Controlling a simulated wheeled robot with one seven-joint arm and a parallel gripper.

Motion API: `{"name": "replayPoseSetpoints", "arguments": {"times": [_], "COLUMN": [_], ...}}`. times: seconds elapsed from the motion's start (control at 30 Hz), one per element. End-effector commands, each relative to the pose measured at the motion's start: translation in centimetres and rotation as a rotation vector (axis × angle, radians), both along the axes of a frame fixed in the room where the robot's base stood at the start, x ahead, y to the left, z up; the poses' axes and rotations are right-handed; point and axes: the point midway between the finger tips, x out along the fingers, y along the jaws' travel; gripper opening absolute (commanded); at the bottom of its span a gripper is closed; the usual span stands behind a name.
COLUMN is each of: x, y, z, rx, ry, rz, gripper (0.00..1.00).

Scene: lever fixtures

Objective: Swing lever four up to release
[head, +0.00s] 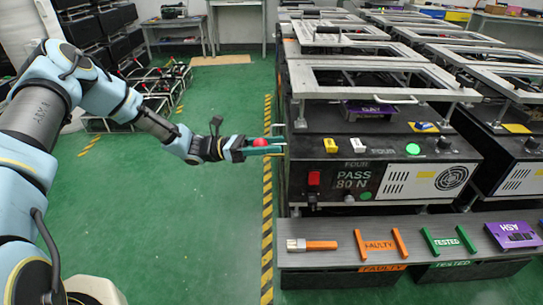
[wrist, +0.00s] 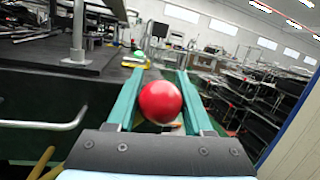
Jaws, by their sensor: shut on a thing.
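The fixture labelled FOUR (head: 357,142) is a black bench unit with a "PASS 80 N" display (head: 355,178), in the middle right of the head view. A red ball knob (head: 264,144) is at its left side. My gripper (head: 277,146), with green fingers, reaches in from the left at about the height of the unit's front-panel top. In the wrist view the red knob (wrist: 160,102) sits between the two green fingers (wrist: 160,80), which are shut on it. The lever's rod behind the knob is hidden, so its angle cannot be told.
A grey shelf (head: 415,232) in front of the fixture holds a brush (head: 310,245), orange and green strips, and a purple part (head: 513,235). A metal frame (head: 365,75) stands above the unit. Green floor (head: 190,225) left of the striped line is clear.

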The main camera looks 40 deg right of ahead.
Motion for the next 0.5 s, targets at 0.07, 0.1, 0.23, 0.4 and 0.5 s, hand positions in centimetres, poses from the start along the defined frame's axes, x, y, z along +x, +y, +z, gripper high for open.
{"name": "replayPoseSetpoints", "arguments": {"times": [0.07, 0.1, 0.23, 0.4, 0.5], "x": [0.41, 0.55, 0.92, 1.12, 1.17], "y": [-0.27, -0.39, -0.68, -0.85, -0.88], "z": [0.32, 0.47, 0.79, 0.92, 0.95], "rx": [0.022, 0.030, 0.050, 0.061, 0.062], "ry": [0.020, 0.031, 0.054, 0.067, 0.068], "rz": [0.002, 0.002, 0.002, 0.003, 0.004], "gripper": [0.00, 0.00, 0.00, 0.00, 0.00]}}
